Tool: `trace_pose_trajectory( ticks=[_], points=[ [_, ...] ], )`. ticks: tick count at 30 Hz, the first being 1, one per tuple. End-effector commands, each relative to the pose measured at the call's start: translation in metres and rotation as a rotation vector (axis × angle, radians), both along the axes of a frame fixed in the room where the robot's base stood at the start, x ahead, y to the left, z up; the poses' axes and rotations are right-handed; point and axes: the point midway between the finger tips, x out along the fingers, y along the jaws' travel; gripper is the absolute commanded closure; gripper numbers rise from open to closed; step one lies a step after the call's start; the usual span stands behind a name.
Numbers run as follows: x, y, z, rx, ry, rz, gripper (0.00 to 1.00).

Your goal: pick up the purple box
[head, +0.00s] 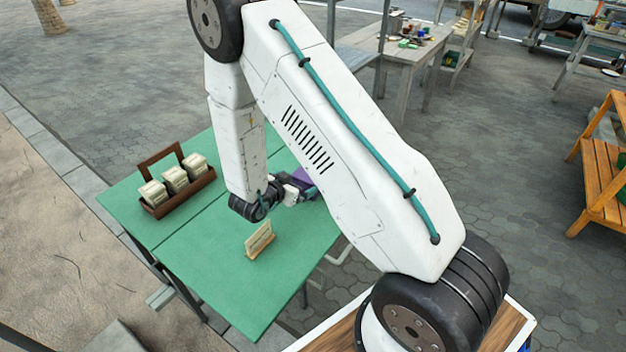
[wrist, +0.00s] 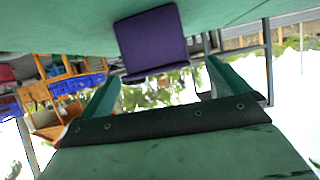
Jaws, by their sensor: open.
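The purple box (head: 302,176) is on the green table (head: 215,265) in the head view, mostly hidden behind my gripper and arm. In the wrist view, which looks upside down, the purple box (wrist: 152,40) stands against the green tabletop at the top centre. My gripper (head: 303,188) is low over the table, close beside the box. In the wrist view its two green fingers (wrist: 165,85) are apart, with nothing between them. The box appears beyond the fingertips, roughly centred on the gap; I cannot tell the exact distance.
A brown wooden carrier (head: 178,196) with three pale bundles stands at the table's left. A small wooden stand with a pale card (head: 260,241) is near the table's front. An orange wooden bench (head: 602,180) and grey work tables (head: 405,55) stand farther off.

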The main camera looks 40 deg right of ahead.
Motion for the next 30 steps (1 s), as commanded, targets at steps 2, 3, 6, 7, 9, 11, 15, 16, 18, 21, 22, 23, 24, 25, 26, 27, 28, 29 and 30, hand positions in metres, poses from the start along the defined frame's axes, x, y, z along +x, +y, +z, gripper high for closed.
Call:
trace_pose_trajectory(
  ticks=[2,3,6,7,9,11,15,16,18,21,22,23,24,25,26,27,28,29,30],
  points=[
    [0.000,-0.001,-0.003,-0.038,0.017,0.005,0.00],
    [0.000,-0.002,-0.004,-0.048,0.021,0.006,0.00],
    [0.003,-0.010,-0.008,-0.061,0.026,0.007,0.00],
    [0.005,-0.013,-0.009,-0.061,0.026,0.006,0.00],
    [0.007,-0.020,-0.012,-0.060,0.025,0.006,0.00],
    [0.009,-0.026,-0.014,-0.059,0.026,0.005,0.00],
    [0.013,-0.044,-0.022,-0.059,0.026,0.004,0.00],
    [0.015,-0.048,-0.023,-0.059,0.026,0.005,0.00],
    [0.018,-0.057,-0.027,-0.058,0.025,0.005,0.00],
    [0.022,-0.066,-0.031,-0.057,0.026,0.006,0.00],
    [0.023,-0.068,-0.032,-0.058,0.025,0.007,0.00],
    [0.024,-0.069,-0.032,-0.058,0.025,0.008,0.00],
    [0.024,-0.070,-0.033,-0.058,0.024,0.009,0.00],
    [0.024,-0.070,-0.033,-0.058,0.024,0.009,0.00],
    [0.024,-0.070,-0.033,-0.058,0.024,0.009,0.00],
    [0.024,-0.070,-0.033,-0.058,0.024,0.010,0.00],
    [0.024,-0.070,-0.033,-0.058,0.024,0.009,0.00],
    [0.024,-0.070,-0.033,-0.058,0.024,0.009,0.00],
    [0.024,-0.070,-0.033,-0.058,0.024,0.009,0.00]
  ],
)
